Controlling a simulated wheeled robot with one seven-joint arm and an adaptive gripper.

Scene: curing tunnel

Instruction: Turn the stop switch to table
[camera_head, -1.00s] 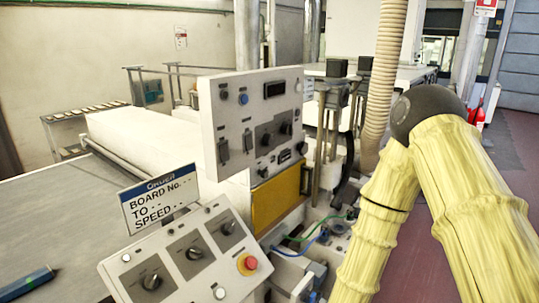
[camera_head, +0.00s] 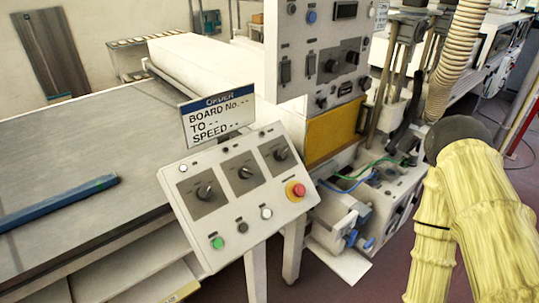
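A tilted white control panel (camera_head: 205,234) stands on a post in front of the machine. It carries three black rotary switches in a row: a left one (camera_head: 204,191), a middle one (camera_head: 244,172) and a right one (camera_head: 281,153). Their printed labels are too small to read, so I cannot tell which is the stop switch. My yellow-sleeved arm is at the right edge, apart from the panel. My gripper is not in view.
A sign (camera_head: 217,118) reading "BOARD No., TO, SPEED" stands behind the panel. A grey table (camera_head: 75,150) with a blue bar (camera_head: 60,203) lies left. A taller upright panel (camera_head: 322,95) and a ribbed hose (camera_head: 458,60) are behind. Floor shows at lower right.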

